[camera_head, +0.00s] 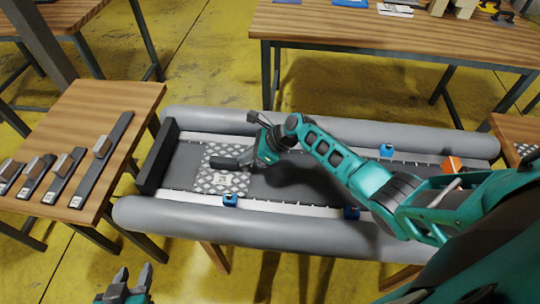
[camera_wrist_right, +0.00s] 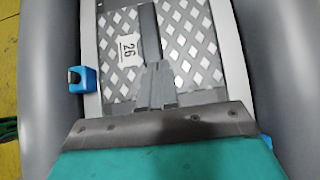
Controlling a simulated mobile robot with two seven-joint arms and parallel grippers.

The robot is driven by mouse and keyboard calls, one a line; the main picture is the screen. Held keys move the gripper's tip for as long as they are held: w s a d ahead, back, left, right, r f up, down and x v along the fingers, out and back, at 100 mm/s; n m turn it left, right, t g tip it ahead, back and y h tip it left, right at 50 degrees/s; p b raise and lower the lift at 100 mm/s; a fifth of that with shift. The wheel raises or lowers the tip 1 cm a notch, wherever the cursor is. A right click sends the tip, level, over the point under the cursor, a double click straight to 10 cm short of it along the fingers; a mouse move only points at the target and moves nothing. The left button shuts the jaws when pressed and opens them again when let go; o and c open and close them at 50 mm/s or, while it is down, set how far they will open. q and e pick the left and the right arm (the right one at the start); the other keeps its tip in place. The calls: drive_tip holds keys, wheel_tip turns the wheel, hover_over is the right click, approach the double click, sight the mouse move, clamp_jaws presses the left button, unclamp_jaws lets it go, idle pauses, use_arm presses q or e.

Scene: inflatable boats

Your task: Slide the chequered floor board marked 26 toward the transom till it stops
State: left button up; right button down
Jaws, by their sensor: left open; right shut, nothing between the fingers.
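The chequered floor board marked 26 (camera_head: 238,182) lies flat on the floor of the grey boat (camera_head: 180,223), between its side tubes. In the right wrist view the board (camera_wrist_right: 185,45) shows its white label reading 26 (camera_wrist_right: 128,48). The black transom (camera_head: 158,155) stands at the boat's left end, with a stretch of dark floor between it and the board. My right gripper (camera_head: 222,163) is over the board, shut and empty, its fingers (camera_wrist_right: 153,80) pointing along it; I cannot tell whether they touch it. My left gripper (camera_head: 134,277) is open and empty at the bottom left, outside the boat.
Blue clamps (camera_head: 230,199) sit along the boat's inner edges; one shows in the wrist view (camera_wrist_right: 82,79). An orange piece (camera_head: 453,164) is at the right end. A left wooden table (camera_head: 105,105) holds several dark bars with blocks. Another table (camera_head: 400,35) stands behind.

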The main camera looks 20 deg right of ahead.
sight(211, 157)
drive_tip(key=w+a, duration=0.1)
drive_tip(key=a, duration=0.2)
drive_tip(key=w+a+b, duration=0.1)
drive_tip(key=w+a, duration=0.1)
drive_tip(key=w+a+b, duration=0.1)
drive_tip(key=w+a, duration=0.1)
drive_tip(key=a, duration=0.1)
drive_tip(key=shift+w+a+f, duration=0.1)
drive_tip(key=shift+a+f, duration=0.1)
drive_tip(key=shift+a, duration=0.1)
drive_tip(key=shift+a+r, duration=0.15)
drive_tip(key=shift+a, duration=0.05)
